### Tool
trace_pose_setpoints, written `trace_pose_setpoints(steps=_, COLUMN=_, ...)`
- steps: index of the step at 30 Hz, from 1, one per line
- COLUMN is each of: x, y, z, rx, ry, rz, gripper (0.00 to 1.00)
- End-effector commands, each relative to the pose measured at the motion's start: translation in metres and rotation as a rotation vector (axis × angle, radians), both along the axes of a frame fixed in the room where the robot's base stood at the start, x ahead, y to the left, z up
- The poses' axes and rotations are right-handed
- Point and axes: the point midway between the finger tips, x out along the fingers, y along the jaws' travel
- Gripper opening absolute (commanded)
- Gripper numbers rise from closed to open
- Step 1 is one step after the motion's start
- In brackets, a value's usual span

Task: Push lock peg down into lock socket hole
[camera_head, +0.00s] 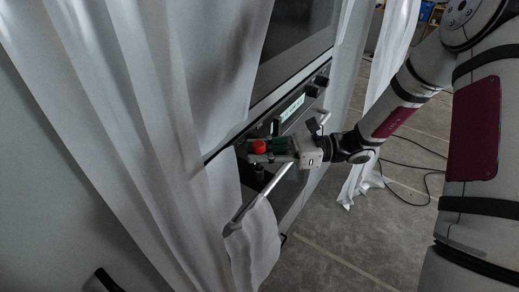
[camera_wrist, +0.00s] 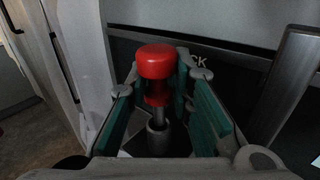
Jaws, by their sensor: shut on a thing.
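The lock peg has a red rounded cap (camera_wrist: 157,62) and a thin grey shaft, and it stands upright between my gripper's green-padded fingers (camera_wrist: 160,84) in the wrist view. Its red cap also shows in the head view (camera_head: 258,147), at the fingertips of my gripper (camera_head: 257,150). My gripper is shut on the peg. A grey hollow cylinder that looks like the lock socket (camera_wrist: 157,139) is in line with the shaft's lower end. I cannot tell how far the shaft is inside it.
A dark panel with knobs and a small lit display (camera_head: 292,107) stands just behind my gripper. White curtains (camera_head: 130,100) hang close on the left. A pale bar handle (camera_head: 262,195) lies below my gripper. Black cables (camera_head: 415,165) lie on the tiled floor at right.

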Motion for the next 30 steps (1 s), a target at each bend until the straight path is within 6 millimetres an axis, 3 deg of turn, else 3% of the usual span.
trace_pose_setpoints(steps=8, x=0.0, y=0.0, z=-0.003, rx=0.0, ry=0.001, rz=0.0, gripper=0.0)
trace_pose_setpoints(steps=30, x=0.0, y=0.0, z=0.024, rx=0.0, ry=0.0, rz=0.0, gripper=0.0)
